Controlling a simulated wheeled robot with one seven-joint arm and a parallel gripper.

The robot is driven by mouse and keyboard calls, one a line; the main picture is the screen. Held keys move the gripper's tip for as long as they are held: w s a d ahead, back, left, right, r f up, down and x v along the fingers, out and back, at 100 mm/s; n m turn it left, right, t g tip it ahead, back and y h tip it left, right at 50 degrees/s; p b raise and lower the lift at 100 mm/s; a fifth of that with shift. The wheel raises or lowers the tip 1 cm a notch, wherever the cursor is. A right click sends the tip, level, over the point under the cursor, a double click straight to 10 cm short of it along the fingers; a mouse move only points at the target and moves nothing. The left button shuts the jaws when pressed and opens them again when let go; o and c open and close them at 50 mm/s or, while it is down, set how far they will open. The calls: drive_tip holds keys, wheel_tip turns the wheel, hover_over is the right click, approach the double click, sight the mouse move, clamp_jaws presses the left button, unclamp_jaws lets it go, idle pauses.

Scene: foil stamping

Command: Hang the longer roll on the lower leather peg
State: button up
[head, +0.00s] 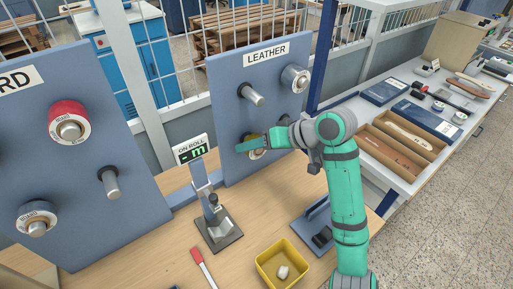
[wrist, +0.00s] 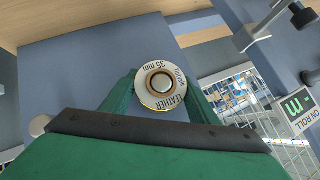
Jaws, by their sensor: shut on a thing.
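The leather board (head: 225,106) is blue-grey and upright. A gold foil roll (head: 257,154) is at its lower left, partly hidden by my gripper (head: 250,145). In the wrist view the same roll (wrist: 161,82) faces me, with a white end label reading LEATHER and 35 mm. My gripper (wrist: 160,100) is shut on it, one green finger on each side. A grey disc shows in its core; I cannot tell whether this is a peg end. A bare leather peg (head: 252,95) is at the upper left, and a silver roll (head: 295,78) hangs at the upper right. My arm hides the board's lower right.
A length display (head: 191,149) reads "- m", above a grey stand (head: 219,228). A yellow bin (head: 281,265) and a red-handled tool (head: 198,255) are on the wooden bench. Another board (head: 128,142) at left holds a red roll (head: 69,122), a silver-white roll and a bare peg.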

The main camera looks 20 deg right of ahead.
drive_tip(key=shift+w+a, duration=0.25)
drive_tip(key=shift+w, duration=0.4)
drive_tip(key=o, duration=1.2)
drive_tip(key=v, duration=1.1)
drive_tip(key=shift+d+f, duration=0.1)
